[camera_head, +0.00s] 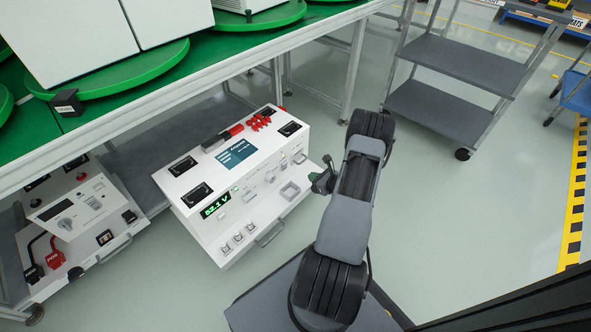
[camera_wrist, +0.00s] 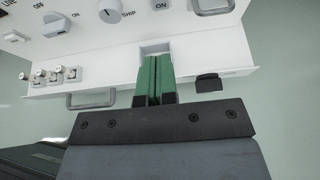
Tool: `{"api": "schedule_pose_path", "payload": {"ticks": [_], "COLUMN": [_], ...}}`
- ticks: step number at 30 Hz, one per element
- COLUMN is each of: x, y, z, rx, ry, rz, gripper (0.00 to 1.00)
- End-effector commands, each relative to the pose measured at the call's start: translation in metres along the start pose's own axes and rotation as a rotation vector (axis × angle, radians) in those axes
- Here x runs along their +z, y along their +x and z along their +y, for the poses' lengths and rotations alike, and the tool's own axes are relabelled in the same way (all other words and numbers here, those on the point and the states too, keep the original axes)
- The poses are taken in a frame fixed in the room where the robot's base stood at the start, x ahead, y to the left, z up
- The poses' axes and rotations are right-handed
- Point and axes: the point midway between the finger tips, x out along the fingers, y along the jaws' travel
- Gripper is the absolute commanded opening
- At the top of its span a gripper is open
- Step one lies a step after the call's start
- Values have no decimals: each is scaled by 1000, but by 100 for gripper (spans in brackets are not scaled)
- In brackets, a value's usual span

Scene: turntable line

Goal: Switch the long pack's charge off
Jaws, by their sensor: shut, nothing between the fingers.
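The long white pack (camera_head: 200,222) sits low beside the line, its controls facing up towards me, with a green display (camera_head: 215,206) reading about 52.1 V. In the head view my gripper (camera_head: 322,181) is right of the pack. No charge label is readable.
Several small toggles (camera_wrist: 55,75) and a grey handle (camera_wrist: 91,98) are along the pack's front. A smaller white unit (camera_head: 80,212) with red and black plugs stands left. The green-topped line (camera_head: 100,110) overhangs behind. A grey cart (camera_head: 455,60) stands back right; floor between is clear.

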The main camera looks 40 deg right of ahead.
Motion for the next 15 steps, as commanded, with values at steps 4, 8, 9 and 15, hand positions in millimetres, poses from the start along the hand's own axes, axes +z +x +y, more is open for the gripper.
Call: {"api": "schedule_pose_path", "payload": {"ticks": [4, 8, 9, 15], "x": [-3, -4, -4, -4], "y": [16, 40, 48, 86], "z": [1, 2, 1, 1], "rx": [4, 5, 5, 4], "ry": [-2, -4, -3, -4], "rz": [1, 0, -1, 0], "gripper": [0, 0, 0, 0]}}
